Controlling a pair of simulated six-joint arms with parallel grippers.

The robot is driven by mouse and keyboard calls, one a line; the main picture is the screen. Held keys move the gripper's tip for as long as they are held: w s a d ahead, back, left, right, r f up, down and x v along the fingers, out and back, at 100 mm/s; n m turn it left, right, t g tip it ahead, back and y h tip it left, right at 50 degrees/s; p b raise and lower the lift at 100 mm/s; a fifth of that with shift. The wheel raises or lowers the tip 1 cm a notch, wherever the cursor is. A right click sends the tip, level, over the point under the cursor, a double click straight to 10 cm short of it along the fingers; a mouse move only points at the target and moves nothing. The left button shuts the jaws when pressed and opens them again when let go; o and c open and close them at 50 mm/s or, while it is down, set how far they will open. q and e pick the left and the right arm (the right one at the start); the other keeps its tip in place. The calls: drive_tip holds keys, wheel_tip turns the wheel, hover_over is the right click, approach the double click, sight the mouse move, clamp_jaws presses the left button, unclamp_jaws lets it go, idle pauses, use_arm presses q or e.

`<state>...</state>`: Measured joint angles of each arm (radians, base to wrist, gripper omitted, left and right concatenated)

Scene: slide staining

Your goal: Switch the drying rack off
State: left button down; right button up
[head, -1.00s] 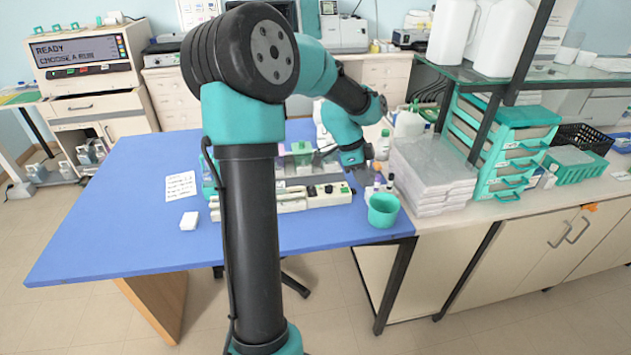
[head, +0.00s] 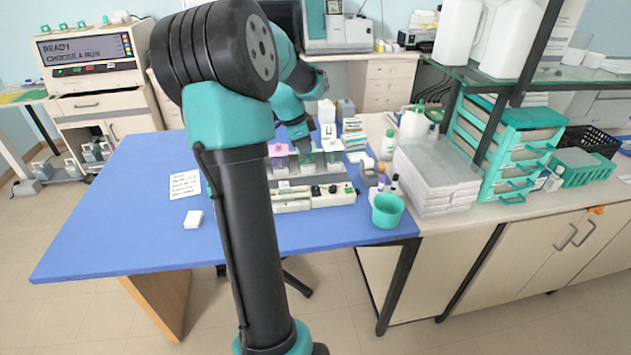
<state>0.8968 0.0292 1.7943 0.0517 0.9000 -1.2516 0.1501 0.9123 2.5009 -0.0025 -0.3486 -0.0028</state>
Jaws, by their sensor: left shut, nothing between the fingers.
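A long cream unit (head: 291,205) with black knobs and small coloured buttons on its front panel stands on the blue table; I take it to be the drying rack. Its left part is hidden behind my arm, and I cannot tell its switch position. My left gripper (head: 302,144) is small and partly hidden by the jars. It points down over the row of staining jars behind the panel, apart from the knobs, and looks shut and empty. My right gripper is not in view.
Staining jars with pink (head: 279,163) and green contents stand behind the panel. A teal cup (head: 387,211) and small bottles stand at the right, beside stacked white boxes (head: 437,172). A paper note (head: 184,184) and a white block (head: 193,219) lie left. The table's front left is clear.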

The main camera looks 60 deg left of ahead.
use_arm(q)
drive_tip(key=shift+f, duration=0.1)
approach(317, 187)
drive_tip(key=x, duration=0.5)
drive_tip(key=shift+w+d+f, duration=0.15)
drive_tip(key=shift+w+f, duration=0.05)
drive_tip(key=shift+w, duration=0.05)
drive_tip(key=shift+f, duration=0.65)
drive_tip(key=shift+w, duration=0.1)
